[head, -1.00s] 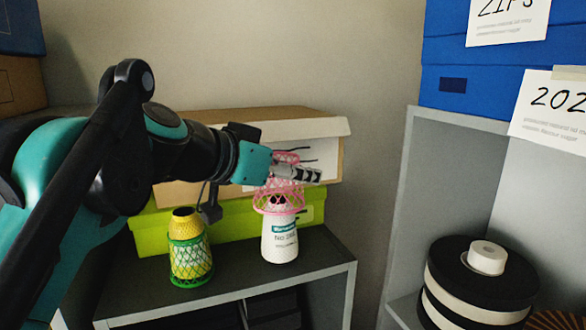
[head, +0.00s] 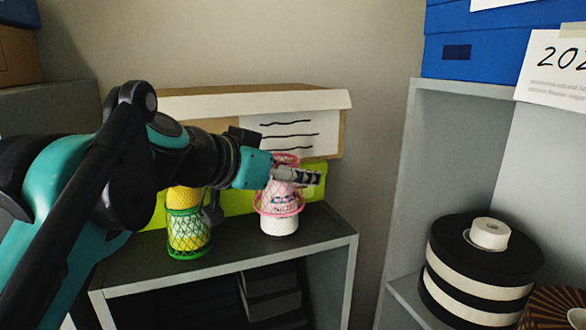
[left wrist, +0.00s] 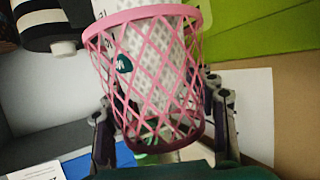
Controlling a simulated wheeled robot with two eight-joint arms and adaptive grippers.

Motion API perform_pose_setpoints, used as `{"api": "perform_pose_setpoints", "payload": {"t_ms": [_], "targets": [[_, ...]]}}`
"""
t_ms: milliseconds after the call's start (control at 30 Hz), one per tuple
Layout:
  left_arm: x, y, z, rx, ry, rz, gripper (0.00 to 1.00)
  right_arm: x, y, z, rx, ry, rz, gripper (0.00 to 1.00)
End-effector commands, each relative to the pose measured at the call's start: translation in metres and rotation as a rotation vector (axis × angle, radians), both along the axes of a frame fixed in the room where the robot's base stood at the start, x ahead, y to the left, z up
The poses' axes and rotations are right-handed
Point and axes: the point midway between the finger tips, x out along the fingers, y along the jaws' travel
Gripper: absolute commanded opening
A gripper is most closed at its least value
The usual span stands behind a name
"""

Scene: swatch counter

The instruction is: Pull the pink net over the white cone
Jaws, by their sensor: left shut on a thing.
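The white cone (head: 280,226) stands upright on the dark shelf top, its lower part bare. The pink net (head: 268,209) is around its upper and middle part, with the wide rim low on the cone. In the left wrist view the pink net (left wrist: 160,12) fills the middle and the white cone (left wrist: 139,42) shows through its mesh. My left gripper (head: 303,177) is shut on the net near its narrow upper end; its fingers also flank the net in the left wrist view (left wrist: 163,112). The cone's tip is hidden by the gripper and net. My right gripper is not in view.
A yellow cone (head: 187,196) in a green net (head: 188,240) stands left of the white cone. Behind are a lime-green box (head: 236,203) and a cardboard box (head: 200,104). A grey shelf unit (head: 400,190) with a black-and-white roll (head: 477,268) is at the right.

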Motion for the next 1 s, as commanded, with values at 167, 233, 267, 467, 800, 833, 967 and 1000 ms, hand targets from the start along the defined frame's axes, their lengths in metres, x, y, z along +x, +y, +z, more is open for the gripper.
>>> {"api": "perform_pose_setpoints", "payload": {"t_ms": [167, 233, 267, 467, 800, 833, 967, 1000], "targets": [[0.000, 0.000, -0.011, 0.000, 0.000, 0.000, 0.41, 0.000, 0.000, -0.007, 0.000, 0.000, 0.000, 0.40], [0.000, 0.000, -0.015, 0.000, 0.000, 0.000, 0.41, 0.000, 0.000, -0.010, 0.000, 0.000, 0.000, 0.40], [0.000, 0.000, -0.016, 0.000, 0.000, 0.000, 0.41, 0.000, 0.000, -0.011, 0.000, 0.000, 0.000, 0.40], [0.000, 0.000, -0.025, 0.000, 0.000, 0.000, 0.41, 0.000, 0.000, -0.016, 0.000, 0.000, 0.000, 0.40], [0.000, 0.000, -0.030, 0.000, 0.000, 0.000, 0.41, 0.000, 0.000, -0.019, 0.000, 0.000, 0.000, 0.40], [0.000, 0.000, -0.030, 0.000, 0.000, 0.000, 0.41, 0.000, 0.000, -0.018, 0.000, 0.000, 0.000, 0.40], [0.000, 0.000, -0.030, 0.000, 0.000, 0.000, 0.41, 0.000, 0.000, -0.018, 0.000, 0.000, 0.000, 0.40], [0.000, 0.000, -0.030, 0.000, 0.000, 0.000, 0.41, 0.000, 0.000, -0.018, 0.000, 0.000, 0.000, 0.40]]}}
